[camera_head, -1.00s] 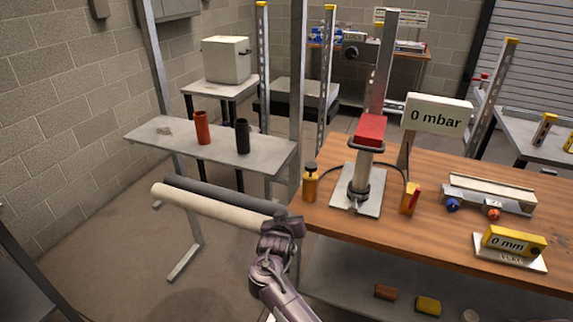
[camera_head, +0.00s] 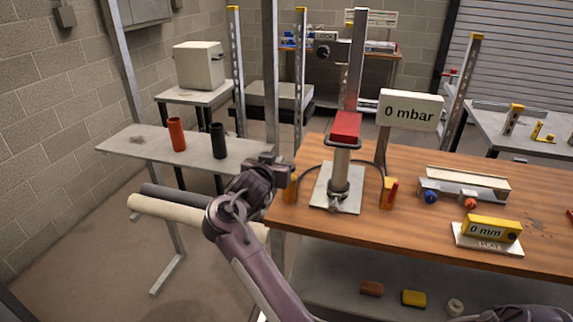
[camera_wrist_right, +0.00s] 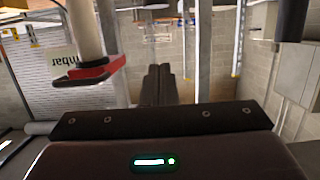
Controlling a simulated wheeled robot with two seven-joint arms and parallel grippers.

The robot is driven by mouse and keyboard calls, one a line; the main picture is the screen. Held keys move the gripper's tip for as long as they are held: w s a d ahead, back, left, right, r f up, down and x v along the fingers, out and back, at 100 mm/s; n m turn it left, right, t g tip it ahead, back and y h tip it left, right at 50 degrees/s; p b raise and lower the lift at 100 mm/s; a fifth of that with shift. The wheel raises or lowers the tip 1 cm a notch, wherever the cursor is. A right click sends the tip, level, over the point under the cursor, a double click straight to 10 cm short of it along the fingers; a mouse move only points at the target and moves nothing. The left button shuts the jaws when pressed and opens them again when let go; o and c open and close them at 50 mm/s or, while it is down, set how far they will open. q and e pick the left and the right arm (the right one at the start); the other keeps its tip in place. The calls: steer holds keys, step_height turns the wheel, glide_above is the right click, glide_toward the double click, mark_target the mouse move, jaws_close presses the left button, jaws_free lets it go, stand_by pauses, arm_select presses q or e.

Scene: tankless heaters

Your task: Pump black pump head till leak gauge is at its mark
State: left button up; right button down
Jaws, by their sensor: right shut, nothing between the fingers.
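The leak gauge (camera_head: 411,109) is a white sign reading "0 mbar" behind the red-topped stand (camera_head: 341,170) on the wooden bench. My left gripper is not in view.
A black hose runs by the stand to a yellow piece with a red lever (camera_head: 389,192). A yellow "0 mm" gauge (camera_head: 492,231) sits at right. Left of the bench, a grey shelf (camera_head: 150,142) holds a red cup and a black cup. Pale and dark rolls lie below.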

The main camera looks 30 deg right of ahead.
steer(key=w+d+f, duration=0.1)
steer(key=w+d, duration=0.1)
steer(key=w+d+f+p, duration=0.1)
steer(key=w+d+f, duration=0.1)
steer(key=w+d+f+p, duration=0.1)
steer(key=d+f, duration=0.1)
steer(key=d, duration=0.1)
steer(key=shift+w+f, duration=0.15)
steer(key=shift+w, duration=0.25)
steer(key=shift+f, duration=0.55)
